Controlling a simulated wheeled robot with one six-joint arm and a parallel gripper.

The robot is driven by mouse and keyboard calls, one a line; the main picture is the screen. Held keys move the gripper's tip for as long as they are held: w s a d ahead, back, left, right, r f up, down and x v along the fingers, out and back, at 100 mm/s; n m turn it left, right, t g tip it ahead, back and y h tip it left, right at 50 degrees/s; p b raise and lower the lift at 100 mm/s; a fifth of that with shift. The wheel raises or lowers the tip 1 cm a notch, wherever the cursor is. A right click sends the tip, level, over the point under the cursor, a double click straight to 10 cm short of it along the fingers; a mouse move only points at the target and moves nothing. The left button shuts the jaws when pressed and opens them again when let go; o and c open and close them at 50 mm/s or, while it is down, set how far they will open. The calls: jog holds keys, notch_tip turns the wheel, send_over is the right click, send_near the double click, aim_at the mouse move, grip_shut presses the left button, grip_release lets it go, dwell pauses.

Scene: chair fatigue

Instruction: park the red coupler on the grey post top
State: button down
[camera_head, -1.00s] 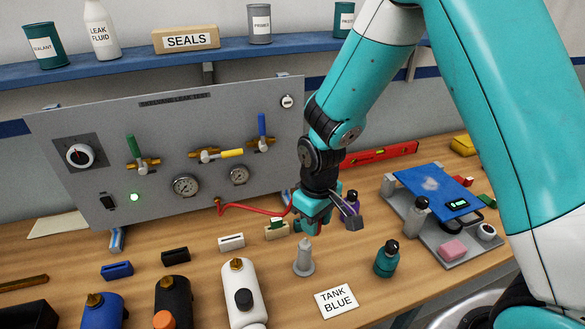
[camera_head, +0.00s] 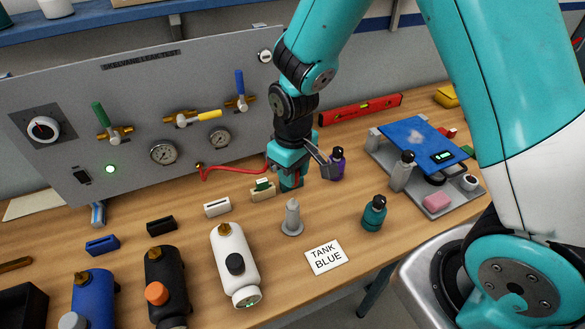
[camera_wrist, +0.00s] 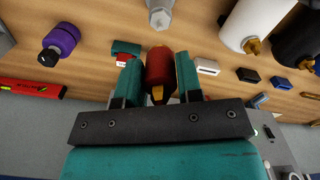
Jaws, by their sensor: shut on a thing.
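The red coupler (camera_wrist: 159,62) is between the two teal fingers of my gripper (camera_wrist: 158,72) in the wrist view, with a brass end facing the palm. My gripper (camera_head: 292,181) is shut on it. In the head view the fingers mostly hide the coupler. The grey post (camera_head: 292,218) stands upright on the bench, in front of my gripper and apart from it. The post also shows at the top edge of the wrist view (camera_wrist: 159,12), beyond the coupler. Its top is bare in the head view.
A red hose (camera_head: 230,173) runs from the valve panel (camera_head: 60,95) to my gripper. A purple bottle (camera_head: 337,165) is close on the right. The TANK BLUE card (camera_head: 326,257) lies in front.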

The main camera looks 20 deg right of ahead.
jog(key=b, duration=0.3)
send_over(293, 199)
jog(key=shift+f, duration=2.1)
jog(key=shift+f+b, duration=0.8)
jog(key=shift+f, duration=0.75)
jog(key=c, duration=0.7)
grip_release()
jog(key=shift+r, duration=0.1)
notch_tip(293, 199, up, 17)
jog(key=b, duration=0.2)
jog(key=shift+r+b, duration=0.1)
jog(key=shift+b, duration=0.25)
jog(key=s+a+n+y+b, duration=0.1)
jog(key=s+a+y, duration=0.1)
jog(key=s, duration=0.7)
jog(key=s+a+n+y+b, duration=0.1)
jog(key=s+a+y, duration=0.1)
jog(key=s, duration=0.7)
jog(key=shift+s+a, duration=0.2)
jog(key=shift+a, duration=0.1)
